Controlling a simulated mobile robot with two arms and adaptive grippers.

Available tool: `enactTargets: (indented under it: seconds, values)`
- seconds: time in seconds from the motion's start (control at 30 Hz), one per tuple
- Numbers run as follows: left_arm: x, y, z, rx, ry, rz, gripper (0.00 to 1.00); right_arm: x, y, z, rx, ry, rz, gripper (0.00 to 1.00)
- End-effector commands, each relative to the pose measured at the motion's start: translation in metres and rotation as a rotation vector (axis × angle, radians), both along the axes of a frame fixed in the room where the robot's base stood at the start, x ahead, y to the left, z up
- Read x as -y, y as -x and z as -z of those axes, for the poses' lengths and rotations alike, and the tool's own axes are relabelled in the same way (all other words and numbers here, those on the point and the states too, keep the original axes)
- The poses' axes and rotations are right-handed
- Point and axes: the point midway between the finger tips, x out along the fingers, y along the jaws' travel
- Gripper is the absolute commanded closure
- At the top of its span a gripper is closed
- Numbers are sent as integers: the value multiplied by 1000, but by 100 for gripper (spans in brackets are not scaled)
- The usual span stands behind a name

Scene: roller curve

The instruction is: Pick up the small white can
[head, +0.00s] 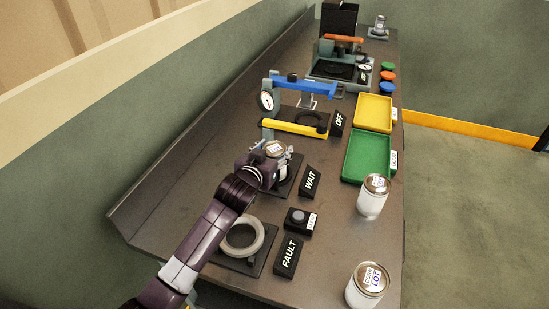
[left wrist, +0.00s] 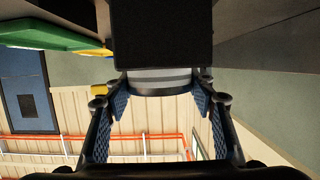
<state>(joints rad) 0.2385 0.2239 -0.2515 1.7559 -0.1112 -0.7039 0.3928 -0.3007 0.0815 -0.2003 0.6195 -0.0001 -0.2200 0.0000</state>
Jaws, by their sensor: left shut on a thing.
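My left gripper (head: 272,163) is shut on a small white can (head: 277,149) at the dark station behind the WAIT sign. The can is upright in the head view with its labelled lid up; the gripper hides much of its side. In the left wrist view the fingers (left wrist: 155,88) lie on both sides of the pale, banded can (left wrist: 160,80). A dark block covers the rest of it there. I cannot tell whether the can touches the station base. My right gripper is not in view.
Two larger white cans (head: 372,199) (head: 367,284) stand at the bench's right edge. A WAIT sign (head: 310,181), a FAULT sign (head: 288,257), a button box (head: 298,220) and a ring fixture (head: 243,237) are close by. Green (head: 369,157) and yellow (head: 374,113) trays and a yellow arm (head: 294,128) lie beyond.

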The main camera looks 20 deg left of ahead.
Motion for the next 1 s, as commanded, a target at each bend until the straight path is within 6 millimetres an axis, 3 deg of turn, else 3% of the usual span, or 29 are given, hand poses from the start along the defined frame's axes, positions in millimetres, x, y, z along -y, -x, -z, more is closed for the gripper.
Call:
enactTargets:
  seconds: [0.17,0.37,1.0]
  values:
    - [0,-1,-7,4,0,0,100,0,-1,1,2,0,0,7]
    - [0,-1,-31,9,-1,0,100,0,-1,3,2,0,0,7]
    - [0,-1,-163,10,1,0,100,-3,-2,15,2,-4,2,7]
